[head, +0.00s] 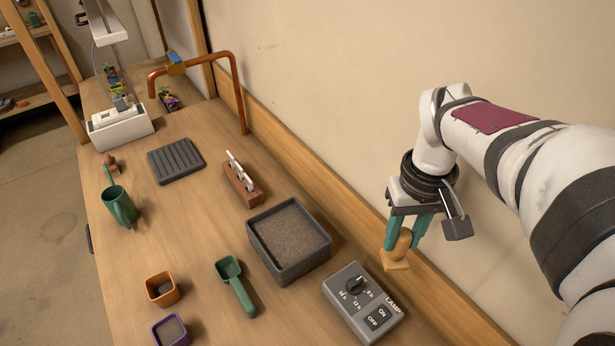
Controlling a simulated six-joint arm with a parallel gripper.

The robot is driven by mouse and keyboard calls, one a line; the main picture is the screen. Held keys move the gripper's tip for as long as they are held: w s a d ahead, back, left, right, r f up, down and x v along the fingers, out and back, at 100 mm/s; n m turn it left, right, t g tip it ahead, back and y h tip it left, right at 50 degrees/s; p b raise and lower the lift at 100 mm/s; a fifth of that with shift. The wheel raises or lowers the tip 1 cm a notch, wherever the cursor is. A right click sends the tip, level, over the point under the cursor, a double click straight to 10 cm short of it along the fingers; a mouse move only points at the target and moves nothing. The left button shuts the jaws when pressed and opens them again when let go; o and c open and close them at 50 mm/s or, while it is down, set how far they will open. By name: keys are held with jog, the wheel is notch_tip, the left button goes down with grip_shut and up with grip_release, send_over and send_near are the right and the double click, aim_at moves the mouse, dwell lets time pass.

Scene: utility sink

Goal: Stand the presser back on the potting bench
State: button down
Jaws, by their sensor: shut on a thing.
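The presser (396,262) is a light wooden block with a rounded knob handle. My gripper (406,238), with green fingers, is shut on the knob from above, at the right of the head view. The presser is upright, base down, near the back edge of the potting bench (185,246) by the wall. I cannot tell whether its base touches the bench or hangs a little above it. The fingers hide part of the knob.
A grey soil tray (290,271) and a grey lamp timer box (374,292) stand close to the presser. The bench middle is clear.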

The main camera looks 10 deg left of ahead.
jog(key=s+a+f+n, duration=0.3)
jog(key=s+f+n, duration=0.35)
jog(key=f, duration=0.25)
jog(key=shift+m, duration=0.25)
jog(key=shift+s+a+f, duration=0.1)
jog(key=shift+a+f, duration=2.55)
jog(key=shift+a, duration=0.15)
jog(key=shift+s+a+f, duration=0.1)
jog(key=shift+a+f, duration=2.5)
jog(key=shift+a, duration=0.15)
jog(key=c, duration=0.6)
grip_release()
jog(key=shift+f, duration=0.1)
jog(key=shift+o, duration=0.2)
